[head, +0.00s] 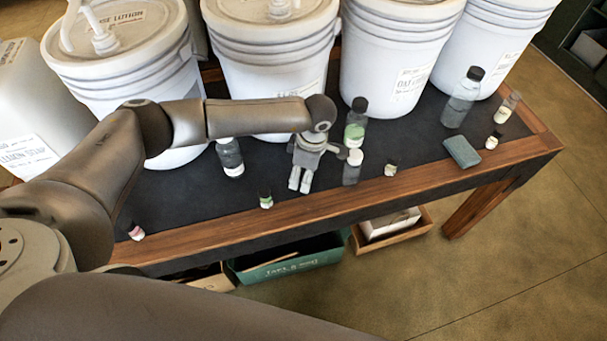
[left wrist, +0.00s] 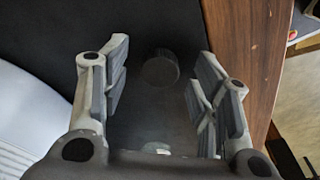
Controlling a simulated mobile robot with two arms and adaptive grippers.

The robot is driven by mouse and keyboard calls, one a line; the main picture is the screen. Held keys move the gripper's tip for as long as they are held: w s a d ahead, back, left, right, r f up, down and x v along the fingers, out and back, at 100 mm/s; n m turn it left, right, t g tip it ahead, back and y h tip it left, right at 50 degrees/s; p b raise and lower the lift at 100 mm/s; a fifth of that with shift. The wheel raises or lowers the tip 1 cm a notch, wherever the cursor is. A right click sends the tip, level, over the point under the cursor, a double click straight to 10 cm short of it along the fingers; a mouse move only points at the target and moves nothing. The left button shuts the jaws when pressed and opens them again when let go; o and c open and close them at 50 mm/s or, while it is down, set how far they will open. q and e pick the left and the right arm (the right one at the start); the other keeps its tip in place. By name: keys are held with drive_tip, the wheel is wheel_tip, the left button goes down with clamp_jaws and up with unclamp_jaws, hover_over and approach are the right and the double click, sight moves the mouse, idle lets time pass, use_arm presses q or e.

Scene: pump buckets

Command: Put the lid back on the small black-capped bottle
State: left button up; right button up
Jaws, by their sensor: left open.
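My left gripper (head: 300,182) is open and points down over the black table top near its front edge. In the left wrist view a dark round piece like a black lid (left wrist: 161,69) lies between the open fingers (left wrist: 160,52), not gripped; I cannot make it out in the head view. Small dark-capped bottles stand on the table: one with a green band (head: 265,198) left of the gripper, and a white-labelled one (head: 391,168) to its right. Another small one (head: 493,140) stands at the far right. My right gripper is not in view.
Large white buckets (head: 280,50) line the back of the table (head: 190,205). A clear grey bottle (head: 352,168) and a green one (head: 355,132) stand close right of the gripper. A dark-capped bottle (head: 230,156) stands left. A blue-grey sponge-like block (head: 462,152) lies at right.

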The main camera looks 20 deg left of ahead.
use_arm(q)
drive_tip(key=shift+c, duration=0.4)
drive_tip(key=c, duration=0.7)
drive_tip(key=shift+r, duration=0.1)
drive_tip(key=shift+r, duration=0.2)
wheel_tip(320, 180, up, 2)
drive_tip(key=shift+w+r+b, duration=0.1)
drive_tip(key=shift+b, duration=0.6)
drive_tip(key=s+d+r+b, duration=0.3)
drive_tip(key=s+d+r, duration=0.5)
drive_tip(key=d+r, duration=0.2)
drive_tip(key=shift+d+r, duration=0.15)
drive_tip(key=shift+d, duration=0.65)
drive_tip(key=shift+s, duration=0.1)
